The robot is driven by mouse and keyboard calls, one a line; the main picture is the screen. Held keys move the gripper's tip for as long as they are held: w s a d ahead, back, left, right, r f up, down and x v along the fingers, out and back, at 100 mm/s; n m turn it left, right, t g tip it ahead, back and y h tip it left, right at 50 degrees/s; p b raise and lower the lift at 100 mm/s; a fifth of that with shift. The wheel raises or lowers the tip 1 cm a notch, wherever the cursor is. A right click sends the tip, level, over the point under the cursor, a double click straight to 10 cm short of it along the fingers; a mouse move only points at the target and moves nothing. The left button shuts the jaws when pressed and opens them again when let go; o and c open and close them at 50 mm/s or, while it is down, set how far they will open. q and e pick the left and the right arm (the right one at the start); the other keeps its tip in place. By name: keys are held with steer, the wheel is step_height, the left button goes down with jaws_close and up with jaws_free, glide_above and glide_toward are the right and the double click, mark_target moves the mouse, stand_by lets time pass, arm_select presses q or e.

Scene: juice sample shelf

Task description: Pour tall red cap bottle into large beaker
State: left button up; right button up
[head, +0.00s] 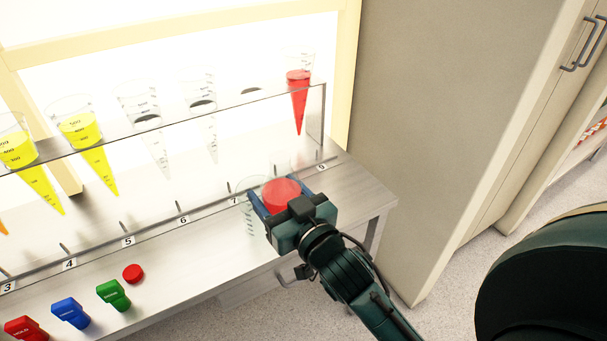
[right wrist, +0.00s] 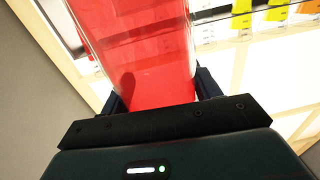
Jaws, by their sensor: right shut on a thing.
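My right gripper (head: 282,205) is shut on a clear bottle (head: 280,193) of red liquid above the right end of the bench. The bottle fills much of the right wrist view (right wrist: 140,50), between the two fingers. Its full shape and its mouth are hard to make out. A clear vessel with graduation marks (head: 249,217), perhaps the large beaker, shows just left of the gripper and is partly hidden by it. A small red round piece (head: 133,273), perhaps a cap, lies on the bench. My left gripper is not in view.
A clear rack (head: 170,125) along the bench's back holds several cones, some with yellow liquid and one with red (head: 298,95). Red, blue (head: 70,312) and green (head: 113,294) labelled blocks stand at front left. A grey cabinet (head: 440,110) stands right of the bench (head: 355,195).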

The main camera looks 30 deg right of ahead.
steer(key=w+a+f+n+g+y, duration=0.3)
steer(key=a+f+n+y, duration=0.3)
steer(key=a, duration=0.5)
steer(key=w+f+y, duration=0.1)
steer(key=y, duration=0.1)
steer(key=shift+w+a+g+y, duration=0.25)
steer(key=shift+w+g+y, duration=0.1)
steer(key=shift+g+y, duration=0.05)
